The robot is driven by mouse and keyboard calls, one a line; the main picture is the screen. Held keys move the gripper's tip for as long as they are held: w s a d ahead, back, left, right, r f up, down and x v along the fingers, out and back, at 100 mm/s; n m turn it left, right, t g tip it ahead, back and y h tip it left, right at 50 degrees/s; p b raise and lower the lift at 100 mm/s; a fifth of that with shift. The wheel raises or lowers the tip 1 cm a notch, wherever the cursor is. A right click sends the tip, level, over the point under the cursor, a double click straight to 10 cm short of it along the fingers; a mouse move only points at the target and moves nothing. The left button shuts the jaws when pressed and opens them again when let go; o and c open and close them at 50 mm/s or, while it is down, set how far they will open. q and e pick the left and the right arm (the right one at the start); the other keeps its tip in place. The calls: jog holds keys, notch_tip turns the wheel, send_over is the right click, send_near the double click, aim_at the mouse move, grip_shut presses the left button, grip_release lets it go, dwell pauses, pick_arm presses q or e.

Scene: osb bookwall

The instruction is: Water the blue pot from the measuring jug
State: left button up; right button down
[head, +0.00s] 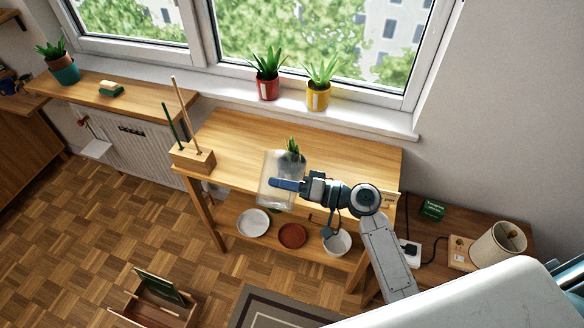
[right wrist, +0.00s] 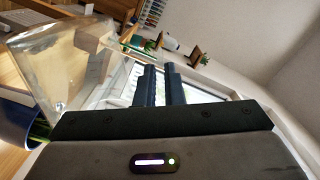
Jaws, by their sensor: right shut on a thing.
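My right gripper (head: 288,184) is shut on the clear measuring jug (head: 270,194), held out over the front part of the wooden table. The jug also shows in the right wrist view (right wrist: 58,68), to the left of the gripper's dark fingers (right wrist: 160,86). I cannot tell its tilt or water level. A green plant (head: 293,147) shows just behind the jug; its pot is hidden in the head view. A dark blue pot (right wrist: 14,125) with green leaves (right wrist: 40,129) shows at the left edge of the right wrist view, below the jug. My left gripper is not in view.
A wooden block with two sticks (head: 192,157) stands at the table's left end. Red (head: 268,88) and yellow (head: 317,96) pots stand on the windowsill. Several dishes sit on the lower shelf (head: 265,252). A teal pot (head: 66,73) stands far left. The table's back right is clear.

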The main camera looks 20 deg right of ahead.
jog(key=s+a+f+n+b, duration=0.2)
jog(key=s+f+n+b, duration=0.2)
jog(key=f+b, duration=0.5)
jog(key=n+b, duration=0.2)
jog(key=b, duration=0.3)
jog(key=shift+a+b, duration=0.3)
jog(key=shift+b, duration=0.05)
jog(key=shift+f, duration=0.1)
